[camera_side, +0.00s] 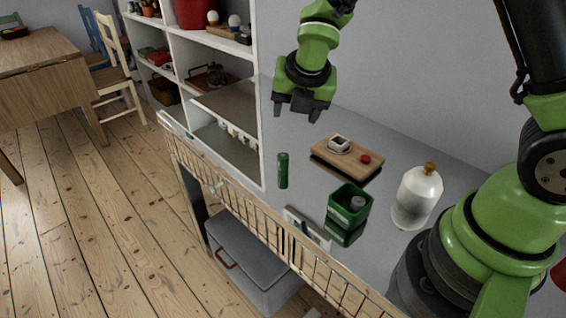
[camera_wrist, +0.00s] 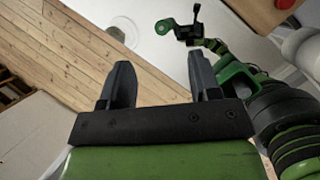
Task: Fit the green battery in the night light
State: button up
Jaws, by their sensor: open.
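The green battery (camera_side: 283,170) stands upright on the grey counter, near its front edge, in the side view.

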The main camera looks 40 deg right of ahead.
aim_at(284, 156)
jog(key=f+n, duration=0.1)
jog(key=f, duration=0.1)
jog(key=w+f+n, duration=0.1)
jog(key=f+n, duration=0.1)
jog(key=f, duration=0.1)
jog(key=w+f+n, duration=0.1)
jog(key=f, duration=0.2)
jog(key=shift+w+a+f+n+g, duration=0.2)
jog(key=shift+n+g, duration=0.1)
jog(key=shift+n, duration=0.1)
jog(key=shift+s+x, duration=0.15)
jog(key=shift+x, duration=1.4)
jog(key=shift+s+x, duration=0.15)
jog(key=shift+x, duration=1.4)
jog(key=shift+a+f, duration=0.1)
jog(key=shift+a, duration=0.05)
jog(key=c, duration=1)
